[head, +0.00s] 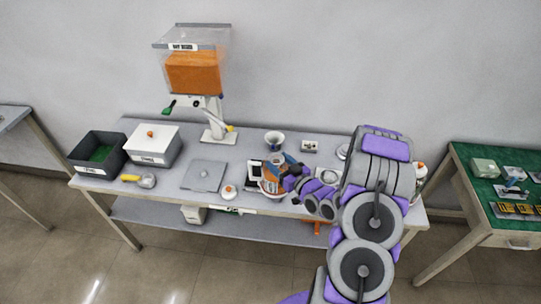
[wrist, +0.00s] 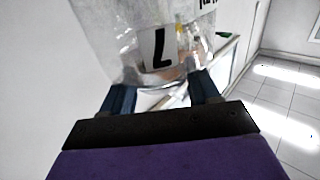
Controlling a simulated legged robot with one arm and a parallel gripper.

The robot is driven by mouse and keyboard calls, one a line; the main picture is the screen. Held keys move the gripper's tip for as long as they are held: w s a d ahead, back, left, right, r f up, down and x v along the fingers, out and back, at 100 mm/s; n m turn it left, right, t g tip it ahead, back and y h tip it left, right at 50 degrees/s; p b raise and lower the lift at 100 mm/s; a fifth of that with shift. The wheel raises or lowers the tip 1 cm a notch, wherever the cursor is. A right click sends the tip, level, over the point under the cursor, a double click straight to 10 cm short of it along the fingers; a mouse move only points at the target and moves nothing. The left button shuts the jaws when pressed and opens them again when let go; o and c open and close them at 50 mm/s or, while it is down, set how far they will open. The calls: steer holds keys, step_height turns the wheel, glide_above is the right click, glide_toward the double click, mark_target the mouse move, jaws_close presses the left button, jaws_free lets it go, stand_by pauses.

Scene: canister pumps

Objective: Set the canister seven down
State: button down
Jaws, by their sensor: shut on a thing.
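Canister seven (wrist: 125,45) is a clear canister with a white label bearing a black mark like an upside-down 7; it fills the upper left of the wrist view. In the wrist view my gripper (wrist: 160,95) is shut on it, with one dark finger on each side. In the head view the canister (head: 274,160) is small, near the table's middle, and my gripper (head: 290,182) reaches it from the right. An orange-rimmed dish or scale (head: 270,186) is just below the canister. I cannot tell whether the canister touches it.
A green-topped table (head: 480,165) stands at right.

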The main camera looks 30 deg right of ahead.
steer(key=w+d+f+b, duration=0.1)
steer(key=w+f, duration=0.3)
steer(key=w, duration=0.6)
steer(key=shift+d+f+b, duration=0.25)
steer(key=shift+d+b, duration=0.05)
steer(key=shift+d, duration=0.45)
steer(key=shift+c, duration=1.3)
jaws_free()
